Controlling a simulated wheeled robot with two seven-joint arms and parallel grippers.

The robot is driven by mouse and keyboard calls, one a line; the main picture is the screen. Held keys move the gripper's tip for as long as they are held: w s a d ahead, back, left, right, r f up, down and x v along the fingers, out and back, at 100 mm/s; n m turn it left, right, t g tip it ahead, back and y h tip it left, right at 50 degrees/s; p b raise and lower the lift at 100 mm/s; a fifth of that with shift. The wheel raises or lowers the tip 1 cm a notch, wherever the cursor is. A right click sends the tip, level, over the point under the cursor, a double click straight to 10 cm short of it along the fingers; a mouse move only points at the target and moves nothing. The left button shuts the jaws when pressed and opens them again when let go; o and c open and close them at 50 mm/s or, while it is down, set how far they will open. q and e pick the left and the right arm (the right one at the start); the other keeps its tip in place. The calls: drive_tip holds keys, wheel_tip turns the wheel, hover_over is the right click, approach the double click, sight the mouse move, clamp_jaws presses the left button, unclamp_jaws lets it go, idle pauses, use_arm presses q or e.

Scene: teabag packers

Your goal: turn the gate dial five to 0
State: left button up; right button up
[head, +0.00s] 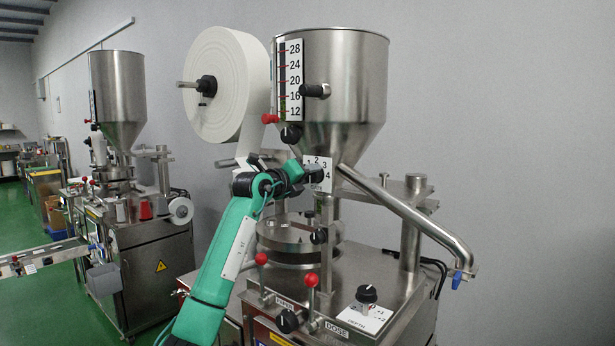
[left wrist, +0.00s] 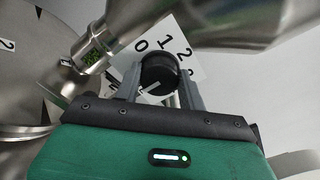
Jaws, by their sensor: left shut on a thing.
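The gate dial is a black round knob (left wrist: 158,72) on a white number plate (left wrist: 131,62), below the steel hopper (head: 352,75). In the left wrist view the plate's 0, 1 and 2 show above the knob. A pale line shows on the knob's lower left; I cannot tell which number it marks. My left gripper (left wrist: 160,84) is shut on the knob, one finger on each side. In the head view my left gripper (head: 308,173) reaches the plate (head: 322,160) from the left and hides part of it. My right gripper is not in view.
A paper roll (head: 222,85) hangs left of the hopper. A slanted steel pipe (head: 410,220) runs down to the right. Below stand red-balled levers (head: 312,281) and a depth dial (head: 366,294). Another packer (head: 120,100) stands at the far left.

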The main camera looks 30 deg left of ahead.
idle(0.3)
use_arm(q)
drive_tip(key=o, duration=1)
drive_tip(key=shift+c, duration=0.2)
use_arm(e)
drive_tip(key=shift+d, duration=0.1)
use_arm(q)
drive_tip(key=shift+s, duration=0.1)
drive_tip(key=s+a+b, duration=0.1)
drive_tip(key=s+b, duration=0.4)
drive_tip(key=s, duration=0.8)
drive_tip(key=shift+s, duration=0.3)
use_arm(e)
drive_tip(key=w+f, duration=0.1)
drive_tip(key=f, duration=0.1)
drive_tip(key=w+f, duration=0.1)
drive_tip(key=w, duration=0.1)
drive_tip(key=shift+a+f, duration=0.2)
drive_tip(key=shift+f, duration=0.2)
use_arm(q)
drive_tip(key=shift+a, duration=0.1)
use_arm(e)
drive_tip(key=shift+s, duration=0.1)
